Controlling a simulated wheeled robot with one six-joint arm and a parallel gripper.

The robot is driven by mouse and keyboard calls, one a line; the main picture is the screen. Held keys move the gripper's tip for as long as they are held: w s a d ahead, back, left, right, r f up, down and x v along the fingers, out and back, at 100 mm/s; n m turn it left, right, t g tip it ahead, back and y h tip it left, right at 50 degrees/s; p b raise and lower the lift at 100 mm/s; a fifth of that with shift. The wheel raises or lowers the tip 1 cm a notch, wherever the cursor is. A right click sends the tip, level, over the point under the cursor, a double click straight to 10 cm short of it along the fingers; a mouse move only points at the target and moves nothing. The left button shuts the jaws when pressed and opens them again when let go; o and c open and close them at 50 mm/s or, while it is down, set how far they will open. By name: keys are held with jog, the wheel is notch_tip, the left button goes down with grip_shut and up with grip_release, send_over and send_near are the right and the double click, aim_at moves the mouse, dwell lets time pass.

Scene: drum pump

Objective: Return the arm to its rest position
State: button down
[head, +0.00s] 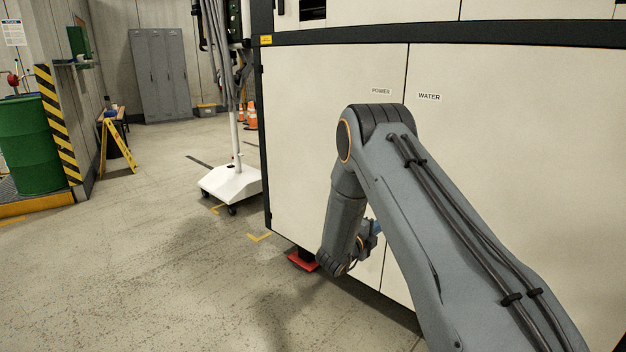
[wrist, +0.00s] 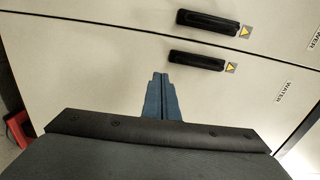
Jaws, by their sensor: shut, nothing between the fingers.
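My gripper (wrist: 161,76) shows in the wrist view with its two blue-grey fingers together and nothing between them. It points at the cream cabinet front, below two black handles (wrist: 207,22). I cannot tell the exact gap to the panel. In the head view my arm is bent, with the elbow high in front of the cabinet (head: 520,120) and the forearm hanging down. There the gripper is mostly hidden behind the forearm; only a bit of blue shows beside it.
A red foot (head: 303,261) stands under the cabinet's lower edge. A white wheeled stand (head: 231,183) is left of the cabinet. A green drum (head: 30,145), a yellow floor sign (head: 117,148) and grey lockers (head: 160,75) are farther off. The floor at front left is clear.

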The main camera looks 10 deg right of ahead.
jog(key=s+a+r+n+y, duration=0.2)
jog(key=a+r+n+y, duration=0.35)
jog(key=a, duration=0.25)
jog(key=s+a+r+n+y, duration=0.1)
jog(key=a+r+n+y, duration=0.3)
jog(key=a+n+y, duration=0.3)
jog(key=s+a+r+n+g+y, duration=0.1)
jog(key=s+a+r+n+g, duration=0.2)
jog(key=s, duration=0.5)
jog(key=s+a+n+g+y, duration=0.1)
jog(key=s+a+n+g, duration=0.1)
jog(key=s+a+n, duration=0.35)
jog(key=s+d+r+n+g, duration=0.1)
jog(key=s+d+n+g, duration=0.15)
jog(key=s, duration=0.75)
jog(key=s+d+r+n+g+p, duration=0.1)
jog(key=s+n+g, duration=0.15)
jog(key=s, duration=0.75)
jog(key=s+d+r+n+g, duration=0.1)
jog(key=s+n, duration=0.2)
jog(key=s, duration=0.8)
jog(key=d+r+m+h+p, duration=0.1)
jog(key=d+r+p, duration=0.4)
jog(key=p, duration=0.7)
jog(key=shift+d+r, duration=0.25)
